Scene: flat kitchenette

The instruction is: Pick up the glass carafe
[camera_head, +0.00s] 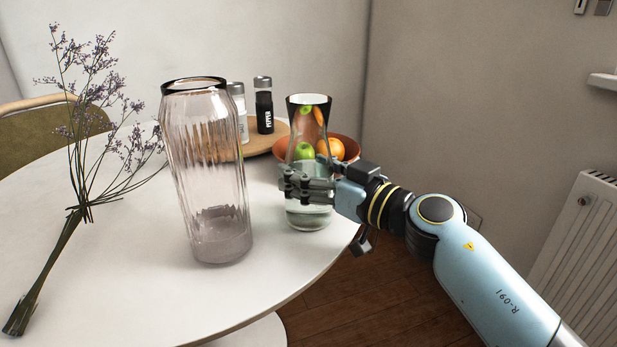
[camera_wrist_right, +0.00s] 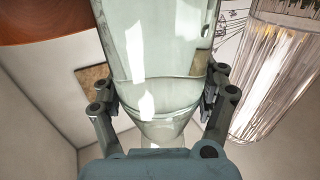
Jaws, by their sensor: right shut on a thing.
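The glass carafe (camera_head: 309,216) is clear, with a narrow waist and a flared dark-rimmed top. It stands upright near the right edge of the white round table in the head view. My right gripper (camera_head: 308,185) reaches in from the right and is shut around the carafe's body. In the right wrist view the carafe (camera_wrist_right: 160,55) fills the middle, with a finger of my right gripper (camera_wrist_right: 157,100) on each side. The fingers hide part of the carafe in the head view. My left gripper is not in view.
A tall ribbed glass vase (camera_head: 210,170) stands left of the carafe. A fruit bowl (camera_head: 347,150) is close behind it. A pepper shaker (camera_head: 264,108) and a white shaker (camera_head: 239,112) stand on a round board (camera_head: 268,137). Dried flowers (camera_head: 75,210) lie on the table (camera_head: 130,270) at left.

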